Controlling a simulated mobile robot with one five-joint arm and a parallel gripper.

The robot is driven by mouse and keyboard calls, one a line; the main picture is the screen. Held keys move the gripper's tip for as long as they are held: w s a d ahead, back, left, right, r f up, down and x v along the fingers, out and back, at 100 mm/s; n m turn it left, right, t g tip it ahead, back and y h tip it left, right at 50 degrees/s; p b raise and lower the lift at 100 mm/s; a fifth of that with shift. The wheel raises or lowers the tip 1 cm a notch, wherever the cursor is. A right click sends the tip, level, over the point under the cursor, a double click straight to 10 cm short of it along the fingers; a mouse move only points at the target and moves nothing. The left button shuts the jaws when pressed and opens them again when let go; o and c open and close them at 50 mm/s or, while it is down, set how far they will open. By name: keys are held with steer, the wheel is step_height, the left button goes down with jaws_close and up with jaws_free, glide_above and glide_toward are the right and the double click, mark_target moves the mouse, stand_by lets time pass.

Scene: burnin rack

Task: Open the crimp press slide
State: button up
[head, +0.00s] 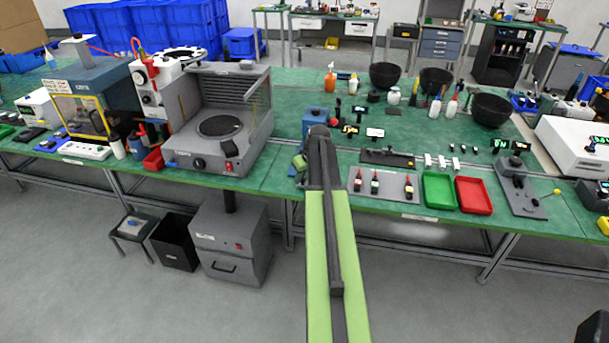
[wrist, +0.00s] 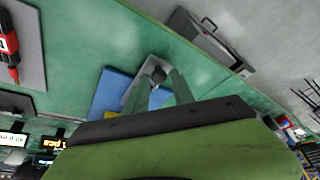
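In the wrist view, a low blue body (wrist: 117,88) with a grey block (wrist: 146,68) and a dark round knob (wrist: 159,74) lies on the green bench. I take this to be the crimp press and its slide, but cannot be sure. My gripper (wrist: 161,77) is open, with one finger on each side of the knob. I cannot tell whether either finger touches it. In the head view, a blue block (head: 314,116) shows just behind the end of my arm; my fingertips and the knob are hidden there.
A grey plate with red-and-black tools (head: 384,184), a green tray (head: 438,190) and a red tray (head: 473,195) lie to the right. A large grey machine (head: 222,125) stands to the left. The bench's front edge runs under my arm.

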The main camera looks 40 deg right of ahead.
steer(key=shift+o, duration=0.9)
steer(key=shift+r, duration=0.1)
steer(key=p+v, duration=1.6)
steer(key=v, duration=0.1)
steer(key=shift+s, duration=0.2)
